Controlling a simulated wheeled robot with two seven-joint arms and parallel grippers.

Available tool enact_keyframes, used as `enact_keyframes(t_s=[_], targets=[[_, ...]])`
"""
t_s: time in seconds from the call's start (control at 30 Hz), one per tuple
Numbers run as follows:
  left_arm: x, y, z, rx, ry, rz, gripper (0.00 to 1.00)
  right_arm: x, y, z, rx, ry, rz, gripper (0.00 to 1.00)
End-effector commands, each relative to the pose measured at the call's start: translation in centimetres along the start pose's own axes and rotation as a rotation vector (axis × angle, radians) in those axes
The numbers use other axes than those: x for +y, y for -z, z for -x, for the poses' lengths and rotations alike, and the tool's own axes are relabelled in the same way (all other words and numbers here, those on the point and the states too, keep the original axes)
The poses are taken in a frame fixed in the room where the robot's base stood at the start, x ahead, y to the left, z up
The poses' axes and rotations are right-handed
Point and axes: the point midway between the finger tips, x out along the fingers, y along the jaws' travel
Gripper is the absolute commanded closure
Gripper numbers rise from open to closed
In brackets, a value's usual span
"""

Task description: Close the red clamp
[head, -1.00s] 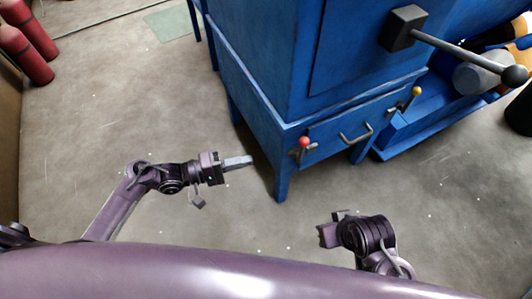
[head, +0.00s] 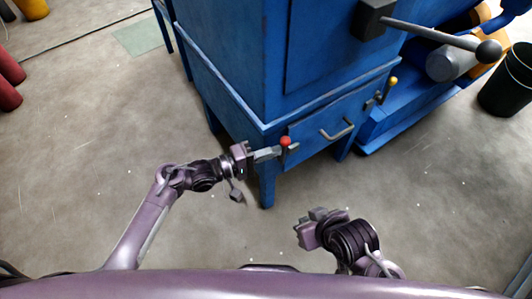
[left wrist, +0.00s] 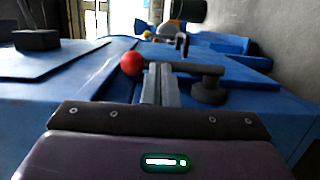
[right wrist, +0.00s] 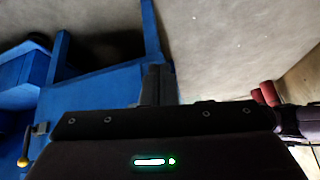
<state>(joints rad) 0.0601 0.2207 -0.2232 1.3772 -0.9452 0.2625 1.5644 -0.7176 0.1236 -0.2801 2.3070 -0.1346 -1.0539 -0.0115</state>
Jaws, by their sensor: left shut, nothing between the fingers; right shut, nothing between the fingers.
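The red clamp's ball knob (head: 285,141) sits at the left front of the blue machine's lower drawer panel. In the left wrist view, the red ball (left wrist: 132,63) is on the end of a grey lever (left wrist: 185,68) that runs right to a dark round pivot (left wrist: 208,88). My left gripper (head: 278,152) is shut and empty, its fingertips right beside the red knob and lever. Whether they touch cannot be told. My right gripper (head: 312,219) is shut and empty, low in front of the machine, apart from it.
The blue machine (head: 235,60) fills the upper middle. Its drawer handle (head: 337,131) and a yellow-knobbed clamp (head: 392,82) lie right of the red one. A long black lever (head: 440,36) juts out above. A black bin (head: 510,85) stands at right. Open floor lies left and front.

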Motion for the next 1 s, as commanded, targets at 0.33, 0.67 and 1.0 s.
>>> enact_keyframes(t_s=[0.33, 0.67, 1.0], targets=[[0.8, 0.1, -0.3, -0.001, 0.035, 0.008, 1.00, 1.2, -0.7, 1.1, -0.093, -0.027, -0.021, 1.00], [1.4, 0.4, -2.2, -0.001, 0.129, 0.028, 1.00, 4.9, -3.4, 4.9, -0.396, -0.106, -0.110, 1.00], [1.0, 0.5, -2.8, -0.001, 0.129, 0.026, 1.00, 5.3, -4.1, 5.2, -0.440, -0.113, -0.124, 1.00]])
